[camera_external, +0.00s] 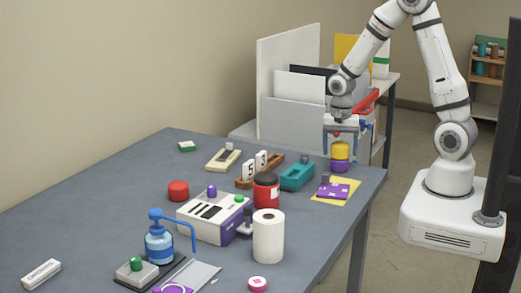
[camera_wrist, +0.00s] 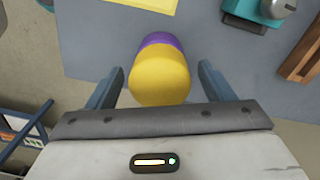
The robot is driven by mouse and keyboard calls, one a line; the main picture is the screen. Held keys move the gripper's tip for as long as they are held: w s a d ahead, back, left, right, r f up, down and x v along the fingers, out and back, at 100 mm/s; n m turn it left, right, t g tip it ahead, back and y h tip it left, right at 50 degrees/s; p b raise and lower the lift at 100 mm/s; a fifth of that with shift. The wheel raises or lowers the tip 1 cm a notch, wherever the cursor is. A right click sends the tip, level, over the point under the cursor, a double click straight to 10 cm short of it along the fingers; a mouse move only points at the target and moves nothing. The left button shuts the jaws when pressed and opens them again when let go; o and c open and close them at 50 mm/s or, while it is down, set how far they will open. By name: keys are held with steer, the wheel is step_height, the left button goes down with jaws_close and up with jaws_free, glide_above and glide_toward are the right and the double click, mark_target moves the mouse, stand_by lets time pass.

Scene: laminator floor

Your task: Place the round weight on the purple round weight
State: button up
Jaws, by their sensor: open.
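A yellow round weight (camera_external: 341,148) sits on top of a purple round weight (camera_external: 340,165) near the far right corner of the table. In the wrist view the yellow weight (camera_wrist: 160,82) hides most of the purple weight (camera_wrist: 162,40), whose edge shows beyond it. My gripper (camera_external: 340,143) points down just above the stack. In the wrist view my gripper (camera_wrist: 161,68) is open, with one finger on each side of the yellow weight and gaps between.
A teal device (camera_external: 297,177) and a purple item on a yellow sheet (camera_external: 325,198) are close to the stack. A grey file holder (camera_external: 285,123) stands behind.

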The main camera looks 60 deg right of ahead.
mark_target(340, 143)
steer(key=shift+r, duration=0.15)
step_height(340, 143, up, 11)
steer(key=s+a+r+n+t, duration=0.1)
steer(key=s+a+r+n, duration=0.2)
steer(key=s+n, duration=0.3)
steer(key=s+a+r+n+t, duration=0.2)
steer(key=s+a+r+n, duration=0.2)
steer(key=s+n, duration=0.3)
steer(key=shift+n, duration=0.7)
